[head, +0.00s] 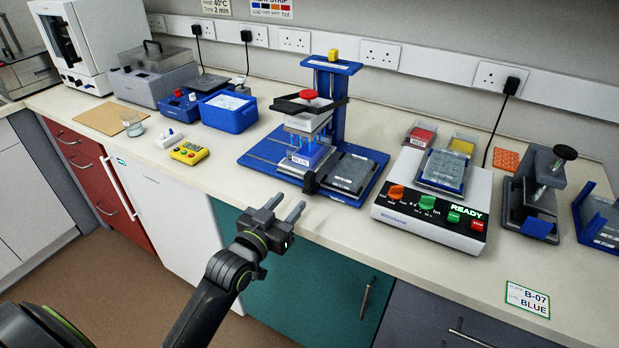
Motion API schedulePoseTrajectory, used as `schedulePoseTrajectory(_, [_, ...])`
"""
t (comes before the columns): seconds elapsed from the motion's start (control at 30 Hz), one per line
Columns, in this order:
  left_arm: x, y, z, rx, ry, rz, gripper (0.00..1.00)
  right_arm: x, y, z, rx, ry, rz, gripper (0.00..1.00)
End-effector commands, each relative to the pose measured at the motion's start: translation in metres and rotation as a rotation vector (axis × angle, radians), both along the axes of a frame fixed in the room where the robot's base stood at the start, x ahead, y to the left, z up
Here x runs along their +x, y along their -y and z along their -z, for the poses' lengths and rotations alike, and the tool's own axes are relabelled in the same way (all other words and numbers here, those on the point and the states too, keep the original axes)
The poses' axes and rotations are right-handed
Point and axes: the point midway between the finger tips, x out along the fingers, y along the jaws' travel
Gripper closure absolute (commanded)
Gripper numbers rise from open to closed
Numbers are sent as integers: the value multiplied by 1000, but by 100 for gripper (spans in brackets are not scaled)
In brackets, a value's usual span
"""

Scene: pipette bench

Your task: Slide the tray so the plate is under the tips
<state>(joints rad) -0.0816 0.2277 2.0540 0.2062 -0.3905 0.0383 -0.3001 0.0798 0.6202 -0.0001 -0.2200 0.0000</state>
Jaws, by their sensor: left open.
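The pipetting stand (339,105) has a blue base and a blue column, with a red-knobbed head (309,115) on it. Thin blue tips (308,143) hang below the head, over a clear block with a white label at the left of the tray. The grey tray (332,157) lies on the blue base, with a black knob (310,182) at its front edge. A grey-topped plate (351,172) sits on the tray's right part, to the right of the tips. My left gripper (285,209) is open and empty in front of the bench edge, short of the knob.
A white instrument reading READY (430,207) stands right of the stand, close to its base, with a plate on top. A blue bin (228,112) and yellow timer (189,152) stand left. A label card (527,299) lies front right.

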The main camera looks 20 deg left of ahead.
Motion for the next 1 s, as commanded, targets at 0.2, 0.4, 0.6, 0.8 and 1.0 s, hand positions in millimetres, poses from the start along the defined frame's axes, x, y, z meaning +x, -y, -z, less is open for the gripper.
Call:
schedulePoseTrajectory(0.2, [46,4,-2,0,0,0,58,0,0,-6,0,0,0,100])
schedulePoseTrajectory(0.4, [79,7,-1,-1,0,0,58,0,0,-10,0,0,0,100])
schedulePoseTrajectory(0.6, [99,8,0,1,0,0,58,0,0,-11,0,0,0,100])
schedulePoseTrajectory(0.8, [104,8,0,1,-1,-1,58,0,0,-11,0,0,0,100])
schedulePoseTrajectory(1.0, [104,8,1,1,-1,-1,58,0,0,-11,0,0,0,100])
